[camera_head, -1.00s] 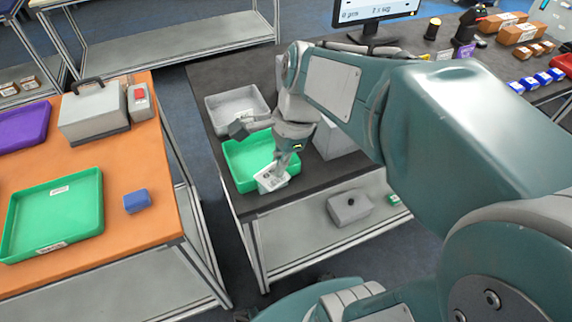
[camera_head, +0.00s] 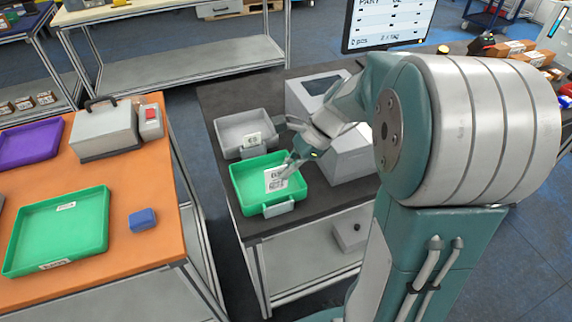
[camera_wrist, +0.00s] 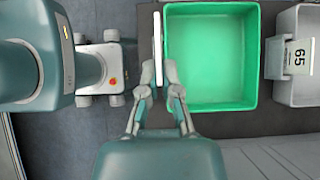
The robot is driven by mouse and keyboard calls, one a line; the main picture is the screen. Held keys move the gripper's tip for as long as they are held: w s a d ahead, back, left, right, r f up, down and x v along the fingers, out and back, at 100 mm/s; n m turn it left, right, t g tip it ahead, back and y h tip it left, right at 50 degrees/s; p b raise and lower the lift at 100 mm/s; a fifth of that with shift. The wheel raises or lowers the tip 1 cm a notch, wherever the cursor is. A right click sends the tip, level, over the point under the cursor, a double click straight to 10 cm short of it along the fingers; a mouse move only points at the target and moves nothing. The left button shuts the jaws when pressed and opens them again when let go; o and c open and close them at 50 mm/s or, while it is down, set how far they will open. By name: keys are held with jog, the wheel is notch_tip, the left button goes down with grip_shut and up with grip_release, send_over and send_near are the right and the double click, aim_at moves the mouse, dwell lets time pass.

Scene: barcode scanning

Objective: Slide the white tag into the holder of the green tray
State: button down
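The green tray (camera_head: 240,193) stands on the dark table, with its grey holder (camera_head: 278,208) on the near wall. My gripper (camera_head: 290,168) is above the tray, shut on the white tag (camera_head: 277,179), which shows black print. The tag appears raised above the holder and apart from it in the head view. In the wrist view, the tag (camera_wrist: 157,35) is seen edge-on between the fingertips of my gripper (camera_wrist: 159,78), beside the left wall of the green tray (camera_wrist: 210,107). The holder is not clearly visible there.
A grey tray (camera_head: 226,125) with its own tag (camera_head: 253,139) stands behind the green one. A grey box-like machine (camera_head: 345,160) is close on the right. The orange table (camera_head: 130,240) at left carries another green tray (camera_head: 50,240), a purple tray (camera_head: 28,145) and a blue block (camera_head: 143,220).

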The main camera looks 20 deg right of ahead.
aim_at(286, 185)
jog(key=shift+f, duration=2.7)
jog(key=c, duration=0.7)
grip_release()
jog(key=v, duration=1.2)
jog(key=shift+f, duration=0.1)
